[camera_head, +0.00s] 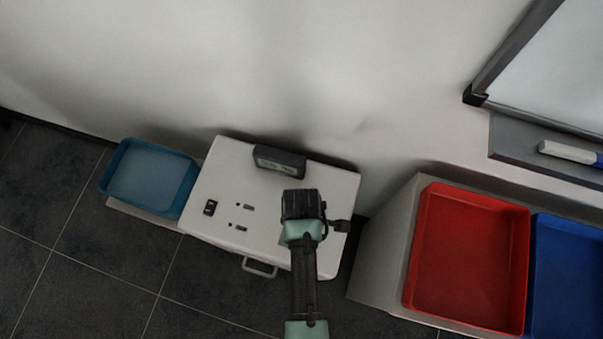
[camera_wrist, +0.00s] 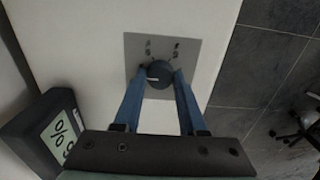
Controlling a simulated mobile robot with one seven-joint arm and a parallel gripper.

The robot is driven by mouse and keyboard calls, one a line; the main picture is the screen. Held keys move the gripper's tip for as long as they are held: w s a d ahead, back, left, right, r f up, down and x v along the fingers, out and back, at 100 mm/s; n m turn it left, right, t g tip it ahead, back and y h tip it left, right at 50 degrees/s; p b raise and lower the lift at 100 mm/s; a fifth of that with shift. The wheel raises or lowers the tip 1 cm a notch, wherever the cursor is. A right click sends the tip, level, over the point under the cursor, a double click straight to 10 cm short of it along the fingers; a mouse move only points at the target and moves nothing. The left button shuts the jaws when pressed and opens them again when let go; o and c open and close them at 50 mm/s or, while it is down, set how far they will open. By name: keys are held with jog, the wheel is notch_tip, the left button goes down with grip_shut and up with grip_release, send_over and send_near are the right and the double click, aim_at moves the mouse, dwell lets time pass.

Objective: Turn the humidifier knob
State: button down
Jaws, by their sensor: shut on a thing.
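The humidifier is a white box (camera_head: 217,181) with switches on its top; its white top also shows in the wrist view (camera_wrist: 85,45). Its knob (camera_wrist: 159,73) is dark and round with a light pointer mark, set on a grey square plate (camera_wrist: 189,48). My gripper (camera_wrist: 159,77) has its two blue fingers on either side of the knob, shut on it. In the head view my gripper (camera_head: 303,204) is over the right part of the box, and my arm hides the knob there.
A teal tray (camera_head: 150,178) is at left, red (camera_head: 470,258) and blue (camera_head: 567,275) trays at right. A whiteboard (camera_head: 555,65) hangs on the wall.

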jog(key=shift+r, duration=0.1)
jog(key=shift+r+m+p, duration=0.1)
jog(key=shift+m+p, duration=0.75)
jog(key=shift+m, duration=0.05)
jog(key=m+p, duration=0.2)
jog(key=m, duration=0.1)
jog(key=shift+m, duration=0.3)
jog(key=m+p, duration=0.3)
jog(key=m, duration=0.3)
jog(key=m+p, duration=0.1)
jog(key=m, duration=0.5)
jog(key=shift+m+p, duration=0.3)
jog(key=shift+p, duration=0.05)
jog(key=m+p, duration=0.1)
jog(key=m, duration=0.4)
jog(key=shift+m, duration=0.3)
